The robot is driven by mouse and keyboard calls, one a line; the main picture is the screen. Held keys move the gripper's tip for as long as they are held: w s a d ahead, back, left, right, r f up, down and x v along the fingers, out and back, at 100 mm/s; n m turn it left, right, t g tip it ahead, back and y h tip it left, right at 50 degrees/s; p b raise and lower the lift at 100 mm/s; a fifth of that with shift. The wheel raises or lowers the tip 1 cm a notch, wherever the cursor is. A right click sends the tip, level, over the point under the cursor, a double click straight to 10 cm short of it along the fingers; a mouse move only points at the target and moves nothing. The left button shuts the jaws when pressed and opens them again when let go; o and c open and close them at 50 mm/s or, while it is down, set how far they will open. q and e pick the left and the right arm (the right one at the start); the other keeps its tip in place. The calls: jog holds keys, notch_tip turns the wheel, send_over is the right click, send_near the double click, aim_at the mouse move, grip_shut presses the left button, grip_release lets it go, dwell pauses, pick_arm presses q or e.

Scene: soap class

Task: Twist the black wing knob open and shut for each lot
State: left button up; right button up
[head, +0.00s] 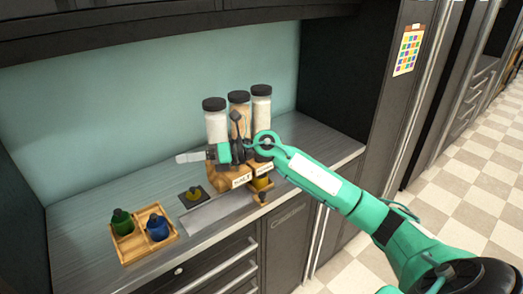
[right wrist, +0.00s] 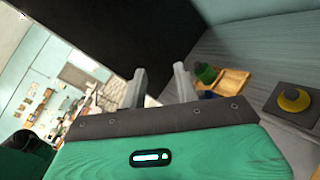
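My right gripper (head: 187,156) reaches in from the right across the front of a wooden dispenser (head: 217,184) and points left. In the right wrist view its two grey fingers (right wrist: 160,86) stand apart with nothing between them. Three jars with black lids (head: 239,98) stand on the dispenser, which has a "SALT" label. A dark upright shape (head: 236,117) shows before the middle jar; I cannot tell whether it is the black wing knob or part of my wrist. My arm hides much of the dispenser front. A yellow vessel (head: 262,183) sits low at its right. My left gripper is out of view.
A wooden tray (head: 127,255) holds a green bottle (head: 122,222) and a blue bottle (head: 157,228). A yellow-topped piece (head: 194,193) sits on a dark square pad. A grey mat (head: 210,213) lies near the counter's front edge. The counter's back left is clear.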

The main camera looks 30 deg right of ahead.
jog(key=d+r+n+g+h, duration=0.3)
jog(key=d+h, duration=0.9)
jog(key=d, duration=1.6)
jog(key=shift+m+g, duration=0.4)
jog(key=p+x, duration=0.2)
jog(key=x, duration=0.4)
jog(key=p+x, duration=0.2)
jog(key=x, duration=0.5)
jog(key=shift+w+r, duration=0.1)
jog(key=shift+w, duration=0.1)
jog(key=shift+w+a+f, duration=0.15)
jog(key=shift+f, duration=0.35)
grip_shut()
